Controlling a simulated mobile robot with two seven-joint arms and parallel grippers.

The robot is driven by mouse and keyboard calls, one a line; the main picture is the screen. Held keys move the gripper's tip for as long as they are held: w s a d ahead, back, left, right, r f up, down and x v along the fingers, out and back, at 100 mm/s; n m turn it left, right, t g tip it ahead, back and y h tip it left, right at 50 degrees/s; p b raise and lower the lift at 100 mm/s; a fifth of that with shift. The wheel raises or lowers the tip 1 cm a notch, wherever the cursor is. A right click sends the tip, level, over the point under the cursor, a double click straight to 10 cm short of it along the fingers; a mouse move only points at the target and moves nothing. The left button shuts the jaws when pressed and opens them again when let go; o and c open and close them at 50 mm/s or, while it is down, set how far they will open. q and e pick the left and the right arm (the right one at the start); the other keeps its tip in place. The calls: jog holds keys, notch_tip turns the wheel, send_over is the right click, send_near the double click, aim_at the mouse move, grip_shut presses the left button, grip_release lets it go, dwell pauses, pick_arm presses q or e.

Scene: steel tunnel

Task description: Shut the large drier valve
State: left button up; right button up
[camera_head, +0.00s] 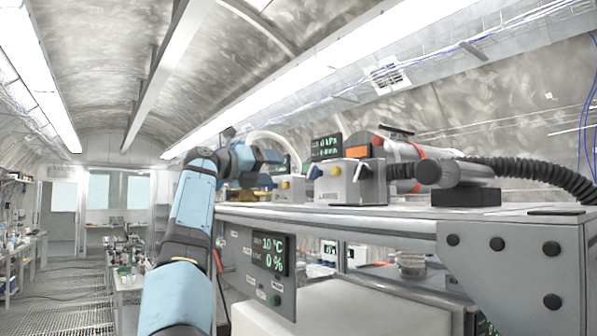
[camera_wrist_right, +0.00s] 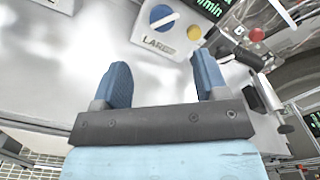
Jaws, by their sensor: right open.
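In the right wrist view, a white box (camera_wrist_right: 170,30) carries a round blue knob (camera_wrist_right: 164,18) with a pale bar across it and a yellow button. Its label appears to begin "LAR"; the rest is hard to read. My right gripper (camera_wrist_right: 160,64) is open and empty, its two blue fingers apart and pointing toward this box without touching it. In the head view my right gripper (camera_head: 268,168) is over the bench's left end, beside the small valve boxes. Which of those is the labelled box I cannot tell there. My left gripper is out of view.
A valve box with a black lever (camera_head: 350,182) stands on the metal bench top (camera_head: 400,214). A control panel (camera_head: 262,268) hangs below the bench edge. An open grated aisle (camera_head: 75,290) lies to the left.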

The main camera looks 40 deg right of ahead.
aim_at(310, 171)
jog(key=d, duration=0.3)
jog(key=s+d+p, duration=0.1)
jog(key=d, duration=0.2)
jog(key=d+p, duration=0.1)
jog(key=d, duration=0.3)
jog(key=shift+s+r, duration=0.1)
jog(key=shift+s, duration=0.1)
jog(key=shift+d, duration=0.55)
jog(key=c, duration=0.9)
jog(key=shift+c, duration=0.2)
